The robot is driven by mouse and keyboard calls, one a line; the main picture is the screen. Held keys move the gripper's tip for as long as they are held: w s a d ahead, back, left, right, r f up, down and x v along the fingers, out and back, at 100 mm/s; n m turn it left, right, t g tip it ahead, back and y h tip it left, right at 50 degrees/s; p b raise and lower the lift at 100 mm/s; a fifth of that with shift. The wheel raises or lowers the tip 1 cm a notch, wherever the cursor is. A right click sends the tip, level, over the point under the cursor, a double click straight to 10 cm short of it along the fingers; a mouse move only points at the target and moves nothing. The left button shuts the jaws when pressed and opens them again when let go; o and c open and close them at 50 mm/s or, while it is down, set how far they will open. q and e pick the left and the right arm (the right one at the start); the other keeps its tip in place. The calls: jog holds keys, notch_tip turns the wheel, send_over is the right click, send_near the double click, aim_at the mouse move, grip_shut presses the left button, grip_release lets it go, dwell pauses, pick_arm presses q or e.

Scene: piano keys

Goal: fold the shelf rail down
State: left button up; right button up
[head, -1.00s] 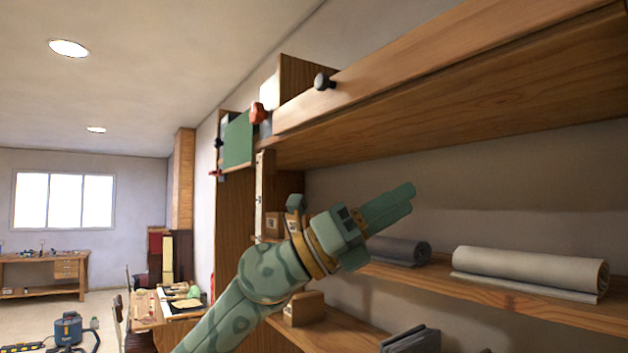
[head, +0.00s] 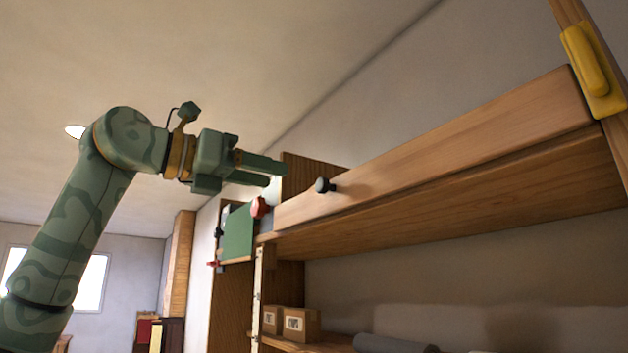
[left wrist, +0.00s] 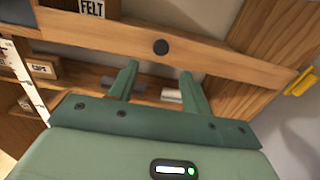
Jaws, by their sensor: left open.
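The shelf rail (head: 440,150) is a long wooden board along the front of the top shelf, standing upright. A black knob (head: 325,185) sticks out near its left end. The rail also crosses the left wrist view (left wrist: 220,63), with the knob (left wrist: 160,47) near the middle. My left gripper (head: 280,174) is open and empty, up and to the left of the knob and apart from it. In the left wrist view its two fingers (left wrist: 158,75) point toward the rail, with the knob beyond and between their tips. My right gripper is not in view.
A yellow piece (head: 594,75) sits on a wooden post at the rail's right end. A red knob (head: 260,207) and a green panel (head: 238,232) are at the left end. Small boxes (head: 299,324) and a grey roll (head: 392,344) lie on the lower shelf.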

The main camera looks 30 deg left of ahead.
aim_at(319, 185)
pick_arm(q)
jog(key=p+x, duration=0.2)
jog(key=x, duration=0.7)
jog(key=shift+w+d, duration=0.25)
jog(key=shift+c, duration=0.2)
jog(key=c, duration=0.9)
